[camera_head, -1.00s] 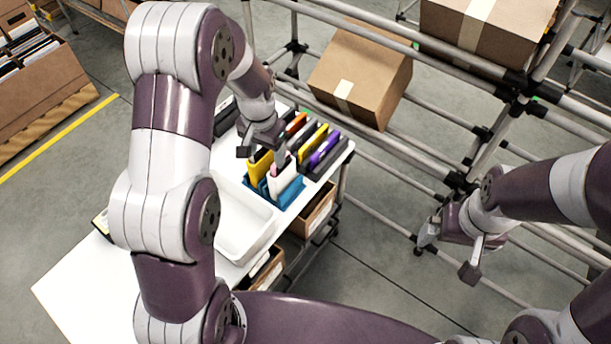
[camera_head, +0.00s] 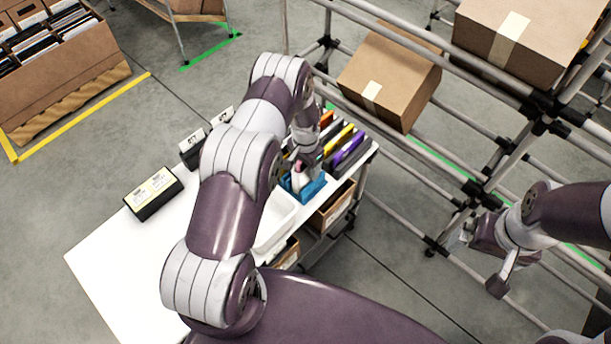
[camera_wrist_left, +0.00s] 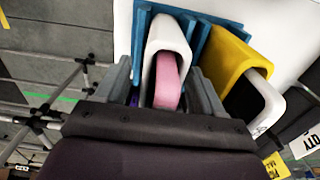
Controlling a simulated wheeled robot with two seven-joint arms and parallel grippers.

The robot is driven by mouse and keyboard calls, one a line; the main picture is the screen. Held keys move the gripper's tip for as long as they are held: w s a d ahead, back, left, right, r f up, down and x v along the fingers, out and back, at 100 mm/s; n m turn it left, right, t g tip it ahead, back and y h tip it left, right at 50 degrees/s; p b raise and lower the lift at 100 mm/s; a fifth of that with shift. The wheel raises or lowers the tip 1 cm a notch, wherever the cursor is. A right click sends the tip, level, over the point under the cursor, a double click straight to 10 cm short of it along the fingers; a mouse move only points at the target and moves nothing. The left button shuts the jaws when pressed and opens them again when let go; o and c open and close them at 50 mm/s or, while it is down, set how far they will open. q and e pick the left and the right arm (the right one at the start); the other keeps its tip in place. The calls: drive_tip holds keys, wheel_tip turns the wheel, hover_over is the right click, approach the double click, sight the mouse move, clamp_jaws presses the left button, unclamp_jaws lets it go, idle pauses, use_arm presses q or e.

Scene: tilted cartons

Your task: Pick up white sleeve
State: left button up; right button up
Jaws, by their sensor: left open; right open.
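The white sleeve (camera_wrist_left: 165,38) stands in a blue rack (camera_wrist_left: 205,42), with a pink insert showing in its open end. My left gripper (camera_wrist_left: 163,90) is open, with one finger on each side of the sleeve in the left wrist view. Contact with the sleeve cannot be told. In the head view the left gripper (camera_head: 303,168) is over the blue rack (camera_head: 309,190) and hides most of the sleeve (camera_head: 298,178). My right gripper (camera_head: 482,259) is open and empty, off to the right, away from the table.
A yellow sleeve (camera_wrist_left: 232,60) stands close to the right of the white sleeve in the wrist view. A white tray (camera_head: 276,226) is on the white table (camera_head: 115,262). A black box (camera_head: 154,193) stands at its left. Pipe shelving with a tilted carton (camera_head: 385,75) is behind.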

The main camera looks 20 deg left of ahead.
use_arm(q)
clamp_jaws()
